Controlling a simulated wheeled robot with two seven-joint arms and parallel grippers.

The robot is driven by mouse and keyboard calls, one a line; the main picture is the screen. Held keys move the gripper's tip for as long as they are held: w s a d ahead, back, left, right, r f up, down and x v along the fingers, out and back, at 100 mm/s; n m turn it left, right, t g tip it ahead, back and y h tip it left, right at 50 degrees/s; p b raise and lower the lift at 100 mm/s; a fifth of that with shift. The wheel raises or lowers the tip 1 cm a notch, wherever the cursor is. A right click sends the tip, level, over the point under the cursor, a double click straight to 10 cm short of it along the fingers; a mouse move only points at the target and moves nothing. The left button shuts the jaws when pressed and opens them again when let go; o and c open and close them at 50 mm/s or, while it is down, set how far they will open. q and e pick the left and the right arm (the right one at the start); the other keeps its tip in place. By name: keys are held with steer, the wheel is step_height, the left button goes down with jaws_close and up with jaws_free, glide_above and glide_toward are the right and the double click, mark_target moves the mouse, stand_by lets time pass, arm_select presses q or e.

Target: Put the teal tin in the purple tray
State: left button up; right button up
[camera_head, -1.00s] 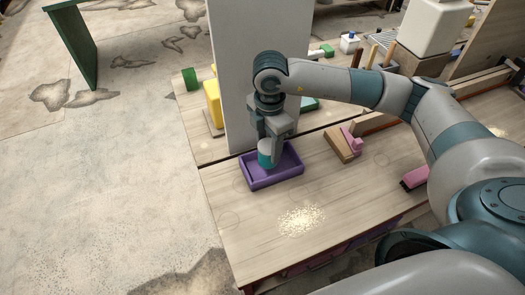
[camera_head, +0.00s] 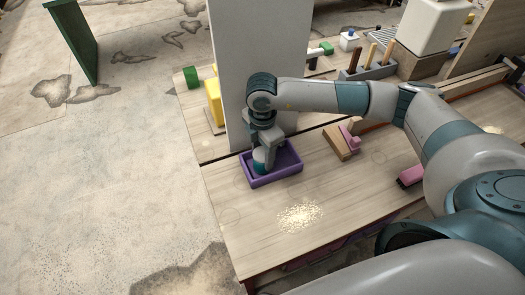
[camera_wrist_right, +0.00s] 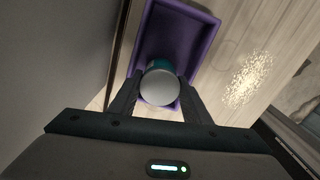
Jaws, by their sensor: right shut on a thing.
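The teal tin (camera_head: 259,161) has a pale top and is inside the outline of the purple tray (camera_head: 289,172). In the right wrist view the tin's pale round top (camera_wrist_right: 160,88) shows between the fingers, with a teal edge behind it. My right gripper (camera_head: 262,151) points down and is shut on the tin. The purple tray (camera_wrist_right: 203,20) surrounds the tin in that view too. Whether the tin touches the tray floor cannot be told. My left gripper is not in view.
A tall grey panel (camera_head: 262,55) stands right behind the tray. A wooden block with a pink piece (camera_head: 348,138) lies to the right, and a pink-and-black brush (camera_head: 411,176) further right. Pale crumbs (camera_head: 299,215) lie in front. The table's left edge is close to the tray.

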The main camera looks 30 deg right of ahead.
steer(key=shift+f, duration=0.2)
steer(key=o, duration=0.9)
steer(key=shift+c, duration=0.2)
steer(key=shift+r, duration=0.15)
steer(key=shift+r, duration=0.15)
